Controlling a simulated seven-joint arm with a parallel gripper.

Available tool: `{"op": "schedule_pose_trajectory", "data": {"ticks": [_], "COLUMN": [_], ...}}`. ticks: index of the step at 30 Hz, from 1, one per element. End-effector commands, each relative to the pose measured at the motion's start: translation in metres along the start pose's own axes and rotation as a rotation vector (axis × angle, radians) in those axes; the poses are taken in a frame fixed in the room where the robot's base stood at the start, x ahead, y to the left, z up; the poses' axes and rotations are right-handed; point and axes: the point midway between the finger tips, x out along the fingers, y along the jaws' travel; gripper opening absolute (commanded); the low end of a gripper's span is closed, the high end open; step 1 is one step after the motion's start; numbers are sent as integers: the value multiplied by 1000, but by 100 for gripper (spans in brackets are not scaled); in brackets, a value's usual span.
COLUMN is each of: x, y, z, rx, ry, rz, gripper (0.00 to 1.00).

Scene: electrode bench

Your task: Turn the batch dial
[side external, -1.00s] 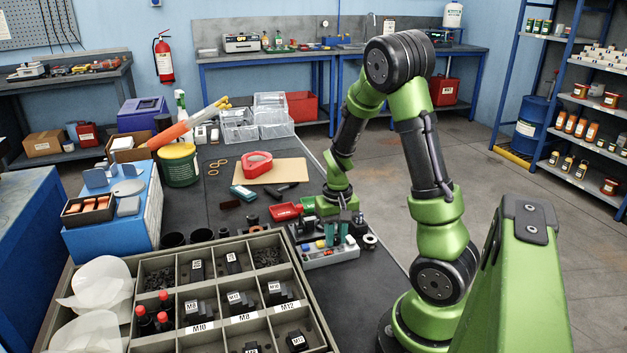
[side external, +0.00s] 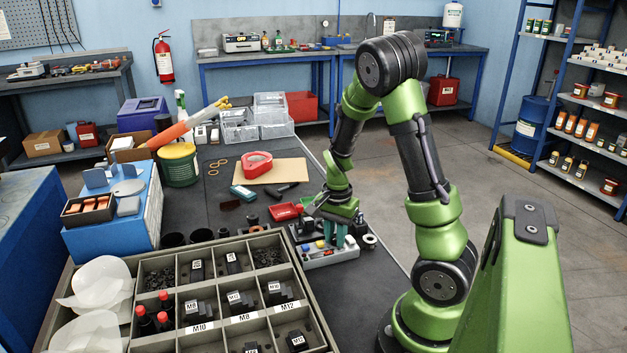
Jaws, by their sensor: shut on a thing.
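A small light grey control box (side external: 320,262) lies on the dark bench, with coloured buttons along its top. My gripper (side external: 335,241) points down over the right part of this box. Its teal fingers are shut at the top of the box, around the batch dial. The dial itself is hidden by the fingers and too small to make out, so its pointer and setting cannot be read.
A compartment tray (side external: 330,349) of dark parts stands close in front of the box. A red tray (side external: 283,211) and a black ring-shaped part (side external: 369,242) lie near my gripper.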

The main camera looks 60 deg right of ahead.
Motion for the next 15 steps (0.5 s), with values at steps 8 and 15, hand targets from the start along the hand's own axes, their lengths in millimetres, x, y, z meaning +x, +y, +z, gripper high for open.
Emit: {"op": "schedule_pose_trajectory", "data": {"ticks": [8, 15], "x": [-1, -1], "y": [0, 0], "z": [-1, -1], "rx": [82, 95], "ry": [0, 0], "rz": [-3, -3], "gripper": [0, 0]}}
